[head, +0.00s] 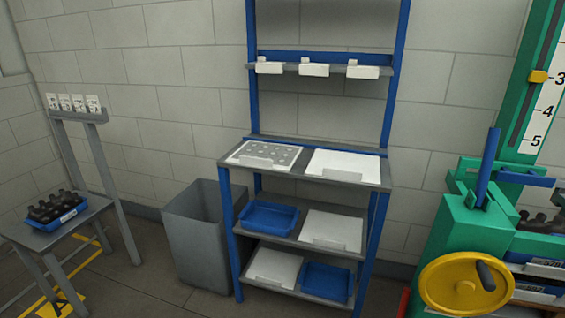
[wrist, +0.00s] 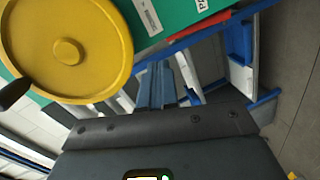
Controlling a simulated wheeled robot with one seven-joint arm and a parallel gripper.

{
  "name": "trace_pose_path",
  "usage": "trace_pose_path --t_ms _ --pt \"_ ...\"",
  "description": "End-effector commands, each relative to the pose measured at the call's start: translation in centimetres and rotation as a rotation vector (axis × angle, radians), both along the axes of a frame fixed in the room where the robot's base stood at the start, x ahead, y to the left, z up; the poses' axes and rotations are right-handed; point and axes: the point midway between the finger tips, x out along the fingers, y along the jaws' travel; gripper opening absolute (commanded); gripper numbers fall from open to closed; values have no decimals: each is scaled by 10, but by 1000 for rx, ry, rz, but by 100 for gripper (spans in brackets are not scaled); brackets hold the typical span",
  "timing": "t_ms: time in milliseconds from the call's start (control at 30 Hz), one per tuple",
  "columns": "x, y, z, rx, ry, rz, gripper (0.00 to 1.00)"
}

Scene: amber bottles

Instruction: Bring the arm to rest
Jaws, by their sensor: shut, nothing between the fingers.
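My gripper (wrist: 162,68) shows in the wrist view, its dark body across the bottom and its two narrow fingers close together at the middle. It is shut and empty. It hangs near the green machine (wrist: 160,18) with the yellow handwheel (wrist: 67,50) at upper left. My arm and gripper do not show in the head view.
In the head view, a blue rack (head: 224,205) holds white and blue trays. A grey bin (head: 192,235) stands left of it. A small stand (head: 45,238) holds a blue crate (head: 42,228) of dark bottles. The yellow handwheel (head: 445,285) juts out at right.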

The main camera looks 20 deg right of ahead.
Motion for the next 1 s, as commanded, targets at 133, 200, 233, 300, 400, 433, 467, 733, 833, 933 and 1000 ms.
trace_pose_path --t_ms 133,200,233,300,400,433,467,733,833,933,1000 --pt "-50 31 19 99 -66 67 0" --pt "-71 47 30 158 -98 98 0" --pt "-80 55 36 185 -110 112 0" --pt "-100 73 50 251 -138 140 0" --pt "-129 101 73 357 -171 178 0" --pt "-137 109 81 390 -182 188 0" --pt "-145 117 89 425 -191 198 0" --pt "-214 192 176 763 -257 248 0" --pt "-234 216 216 896 -279 249 0" --pt "-250 235 253 1022 -296 237 0" --pt "-258 245 277 1098 -309 226 0"
